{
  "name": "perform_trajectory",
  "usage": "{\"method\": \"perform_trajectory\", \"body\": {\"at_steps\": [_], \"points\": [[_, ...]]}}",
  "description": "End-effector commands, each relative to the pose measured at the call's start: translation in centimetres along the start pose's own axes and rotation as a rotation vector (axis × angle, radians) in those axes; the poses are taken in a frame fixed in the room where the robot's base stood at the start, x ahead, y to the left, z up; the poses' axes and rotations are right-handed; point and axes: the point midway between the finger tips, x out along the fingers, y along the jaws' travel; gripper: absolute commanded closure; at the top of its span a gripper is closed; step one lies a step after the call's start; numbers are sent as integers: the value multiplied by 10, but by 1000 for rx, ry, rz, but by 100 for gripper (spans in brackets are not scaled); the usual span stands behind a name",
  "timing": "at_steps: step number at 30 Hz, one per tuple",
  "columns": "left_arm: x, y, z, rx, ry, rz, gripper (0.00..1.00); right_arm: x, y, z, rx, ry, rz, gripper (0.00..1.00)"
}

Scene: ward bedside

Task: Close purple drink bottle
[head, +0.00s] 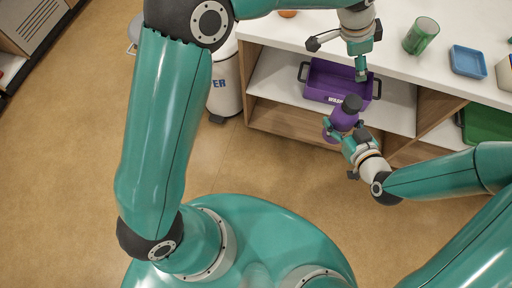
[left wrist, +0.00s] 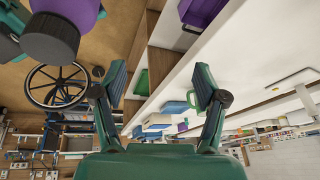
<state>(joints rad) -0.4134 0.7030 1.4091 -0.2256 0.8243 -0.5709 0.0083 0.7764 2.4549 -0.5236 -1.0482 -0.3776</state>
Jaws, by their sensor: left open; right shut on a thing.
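The purple drink bottle (head: 344,119) is held in front of the shelf unit in the head view. A dark grey cap (head: 352,103) sits at its upper end; I cannot tell how tightly it is seated. My right gripper (head: 345,138) is shut on the bottle's lower body. My left gripper (head: 361,72) is open and empty, above and apart from the cap. In the left wrist view its two fingers (left wrist: 158,85) are spread with nothing between them. The bottle (left wrist: 82,10) and its cap (left wrist: 50,38) show at the upper left there, outside the fingers.
A purple bin (head: 318,90) stands on the shelf just behind the bottle. The white counter (head: 400,22) above carries a green cup (head: 421,36) and a blue tray (head: 468,61). A white waste bin (head: 224,88) stands at the left. The floor in front is clear.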

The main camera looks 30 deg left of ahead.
Motion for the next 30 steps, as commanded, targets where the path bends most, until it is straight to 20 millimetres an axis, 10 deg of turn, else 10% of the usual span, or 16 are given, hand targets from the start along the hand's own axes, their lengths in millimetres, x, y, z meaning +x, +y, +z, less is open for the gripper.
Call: {"method": "perform_trajectory", "body": {"at_steps": [5, 12, 21, 30], "points": [[89, 7, 84, -305, 18, 48, 28, 0, 0, 0, -1, 1, 0, 100], [168, 80, 216, -752, -51, 135, 28, 0, 0, -1, -1, 1, 0, 100], [179, 175, 321, -1184, -146, 162, 28, 0, 0, -1, -1, 1, 0, 100], [174, 200, 340, -1293, -173, 157, 28, 0, 0, -1, -1, 2, 0, 100]]}}
